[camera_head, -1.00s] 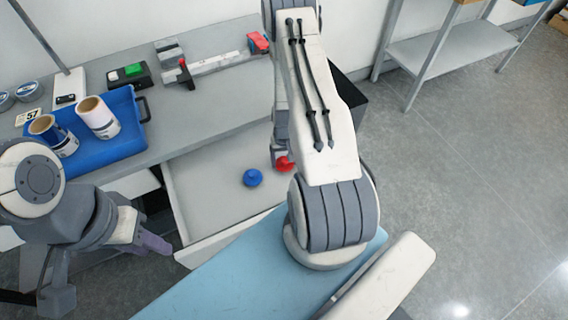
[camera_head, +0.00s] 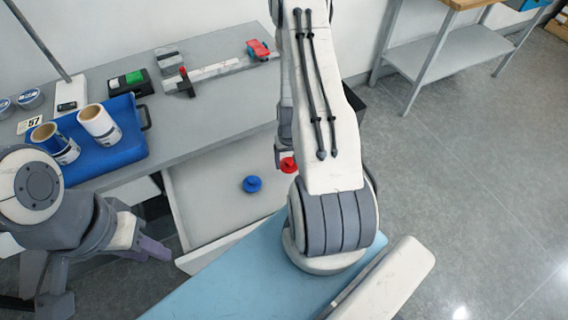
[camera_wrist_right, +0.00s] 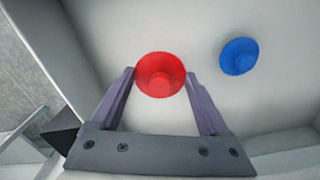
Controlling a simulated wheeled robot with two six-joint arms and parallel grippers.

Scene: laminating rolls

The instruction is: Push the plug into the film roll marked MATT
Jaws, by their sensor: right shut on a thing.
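A red plug (camera_wrist_right: 160,75) sits between the fingers of my right gripper (camera_wrist_right: 160,82), which is shut on it. The plug also shows in the head view (camera_head: 288,165), beside my right arm and over the drawer. A blue plug (camera_head: 252,184) lies on the drawer floor. Two film rolls stand in the blue tray: a blue one (camera_head: 44,134) and a white one (camera_head: 98,121), with open cores facing up. Their label text is too small to read, so I cannot tell which says MATT. My left gripper (camera_head: 155,249) is low at the left, clear of the rolls; its opening is unclear.
The open drawer (camera_head: 205,205) extends below the grey bench (camera_head: 190,125). The blue tray (camera_head: 122,152) holds the rolls. A box with a green button (camera_head: 132,82) and a rail with red parts (camera_head: 215,70) stand behind. A shelf (camera_head: 440,55) is at the right.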

